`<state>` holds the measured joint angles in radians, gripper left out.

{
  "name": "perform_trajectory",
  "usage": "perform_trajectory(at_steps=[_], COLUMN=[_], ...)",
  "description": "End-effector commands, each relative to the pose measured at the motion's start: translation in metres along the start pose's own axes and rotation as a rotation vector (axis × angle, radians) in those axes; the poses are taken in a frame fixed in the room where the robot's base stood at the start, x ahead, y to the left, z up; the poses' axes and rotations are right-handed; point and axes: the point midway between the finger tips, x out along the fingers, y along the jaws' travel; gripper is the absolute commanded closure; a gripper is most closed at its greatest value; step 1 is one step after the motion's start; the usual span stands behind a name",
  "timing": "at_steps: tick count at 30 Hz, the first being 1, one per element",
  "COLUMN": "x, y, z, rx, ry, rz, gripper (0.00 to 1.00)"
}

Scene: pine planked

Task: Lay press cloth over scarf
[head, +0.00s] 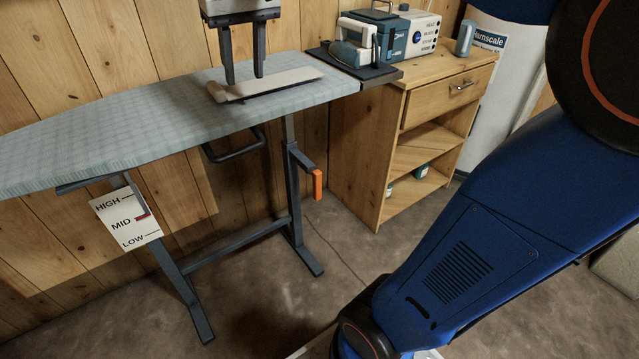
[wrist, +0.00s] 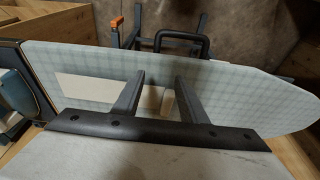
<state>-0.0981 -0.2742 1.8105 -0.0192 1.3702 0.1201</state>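A flat cream cloth (head: 285,80) lies on the grey-checked ironing board (head: 110,125), and it also shows in the wrist view (wrist: 95,90). At its left end is a narrow, raised, roll-like cream piece (head: 222,94); in the wrist view a small beige piece (wrist: 168,102) shows between my fingers. I cannot tell which is the press cloth and which the scarf, or whether one lies under the other. My gripper (head: 245,79) points down over the left end of the cream cloth. Its two fingers (wrist: 162,78) are apart with nothing clamped between them; contact with the cloth is unclear.
An iron (head: 355,42) rests on a dark pad at the board's right end, beside a boxy steam unit (head: 408,38) on a wooden cabinet (head: 440,90). A HIGH/MID/LOW card (head: 127,217) hangs below the board. The board's left half is bare. A planked wall stands behind.

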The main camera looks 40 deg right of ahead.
Motion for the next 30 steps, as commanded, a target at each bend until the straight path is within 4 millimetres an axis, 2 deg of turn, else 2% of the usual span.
perform_trajectory(at_steps=[1,3,11,18,21,24,30], x=[0.007,0.018,0.069,0.126,0.145,0.157,0.164], y=[0.005,0.011,0.028,0.039,0.041,0.043,0.043], z=[0.021,0.045,0.136,0.214,0.235,0.249,0.256], rx=[0.000,-0.002,-0.012,-0.020,-0.022,-0.023,-0.025], ry=[0.012,0.029,0.092,0.147,0.163,0.172,0.179], rz=[-0.001,-0.002,-0.003,0.000,0.001,0.002,0.003], gripper=[0.62,0.62,0.62,0.62,0.62,0.62,0.62])
